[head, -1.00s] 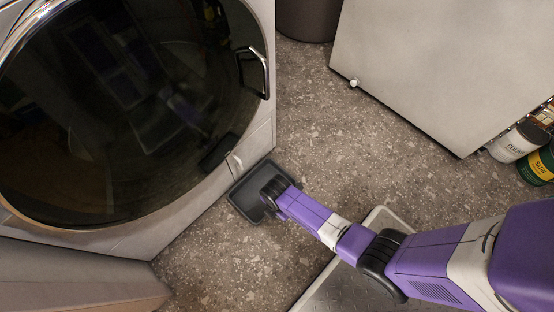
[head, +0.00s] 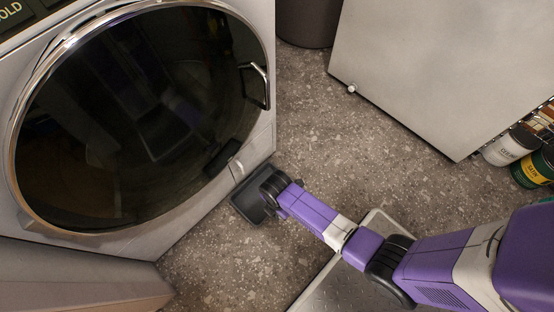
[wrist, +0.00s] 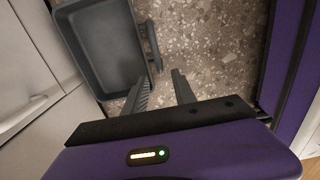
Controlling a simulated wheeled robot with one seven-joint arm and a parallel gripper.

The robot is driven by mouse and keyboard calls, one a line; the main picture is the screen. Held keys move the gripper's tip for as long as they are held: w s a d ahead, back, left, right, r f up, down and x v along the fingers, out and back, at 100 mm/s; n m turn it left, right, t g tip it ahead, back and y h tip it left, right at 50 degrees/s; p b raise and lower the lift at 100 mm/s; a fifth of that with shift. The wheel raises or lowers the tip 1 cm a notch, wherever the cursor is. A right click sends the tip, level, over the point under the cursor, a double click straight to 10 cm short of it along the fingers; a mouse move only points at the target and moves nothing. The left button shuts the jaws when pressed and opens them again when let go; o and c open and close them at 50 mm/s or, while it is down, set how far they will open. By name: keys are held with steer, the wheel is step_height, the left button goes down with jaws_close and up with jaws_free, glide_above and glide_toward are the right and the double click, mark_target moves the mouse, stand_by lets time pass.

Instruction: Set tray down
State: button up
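The dark grey rectangular tray (head: 250,207) is low at the floor beside the front right corner of the washer in the head view. The wrist view shows the tray (wrist: 102,45) at upper left, empty, with a bar handle (wrist: 153,46) on its right side. My gripper (wrist: 159,76) is open, its two fingers apart with nothing gripped between them. The fingertips are close to the near end of the handle; contact cannot be told. In the head view my wrist hides the tray's right part and the fingers.
The washer (head: 215,210) with its round dark door stands left of the tray. A white cabinet (head: 430,70), paint cans (head: 510,147) and a dark bin (head: 307,22) are farther off. Speckled floor (head: 330,130) is clear between. A metal-topped platform (head: 335,290) lies below my arm.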

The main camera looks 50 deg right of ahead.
step_height(320, 180, up, 5)
steer(key=shift+f+p, duration=0.1)
steer(key=shift+p, duration=0.7)
steer(key=s+d+r+m+t, duration=0.2)
steer(key=s+r+m+t, duration=0.5)
steer(key=s+r+m, duration=0.15)
steer(key=s+r+m+t, duration=0.2)
steer(key=r+m, duration=0.1)
steer(key=r, duration=0.8)
steer(key=s+a+r+m+t, duration=0.1)
steer(key=s+r+m+t, duration=0.1)
steer(key=r, duration=0.9)
steer(key=s+a+r+m+t, duration=0.1)
steer(key=r+m+t, duration=0.3)
steer(key=r, duration=0.6)
steer(key=shift+v, duration=0.9)
steer(key=shift+r+m, duration=0.2)
steer(key=shift+m, duration=0.05)
